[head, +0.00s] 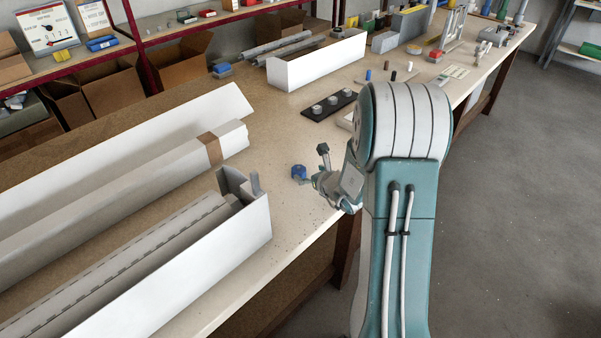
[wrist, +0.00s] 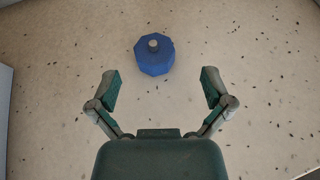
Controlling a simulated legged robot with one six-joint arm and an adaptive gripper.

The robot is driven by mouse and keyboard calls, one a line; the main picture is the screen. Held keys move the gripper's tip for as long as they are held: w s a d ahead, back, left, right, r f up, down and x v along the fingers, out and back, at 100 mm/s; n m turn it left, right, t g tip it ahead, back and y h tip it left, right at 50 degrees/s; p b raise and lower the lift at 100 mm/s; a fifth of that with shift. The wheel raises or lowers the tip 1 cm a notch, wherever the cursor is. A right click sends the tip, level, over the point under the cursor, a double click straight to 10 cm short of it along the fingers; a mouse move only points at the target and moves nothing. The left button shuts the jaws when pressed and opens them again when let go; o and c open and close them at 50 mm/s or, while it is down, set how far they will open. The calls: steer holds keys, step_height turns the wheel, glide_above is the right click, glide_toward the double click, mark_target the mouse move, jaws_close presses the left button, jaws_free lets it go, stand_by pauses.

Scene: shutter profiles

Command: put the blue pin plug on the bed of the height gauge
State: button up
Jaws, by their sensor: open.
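The blue pin plug (head: 298,171) stands on the bench top, near its front edge. In the wrist view it is a faceted blue body (wrist: 154,60) with a small grey pin on top, just beyond my fingertips and slightly left of centre. My gripper (wrist: 162,88) is open, with nothing between its fingers. In the head view my gripper (head: 314,166) is just right of the plug, and its far side is partly hidden by my arm. A pale upright frame (head: 449,28) at the far end may be the height gauge; its bed cannot be made out.
A long white box of profiles (head: 225,255) lies left of the plug. A black strip with round grey pieces (head: 330,106) and an open white box (head: 320,65) are farther back. Several small parts crowd the far bench. The bench around the plug is clear except for dark specks.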

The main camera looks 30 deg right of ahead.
mark_target(299, 169)
steer(key=w, duration=0.1)
steer(key=w+a+f, duration=0.1)
steer(key=w, duration=0.2)
steer(key=shift+w+a+f, duration=0.1)
steer(key=shift+a+f, duration=0.2)
steer(key=shift+w+d+f, duration=0.15)
steer(key=shift+w+d, duration=0.15)
steer(key=shift+d, duration=0.2)
steer(key=shift+c, duration=0.6)
steer(key=shift+a, duration=0.45)
steer(key=c, duration=1.2)
steer(key=shift+d, duration=0.15)
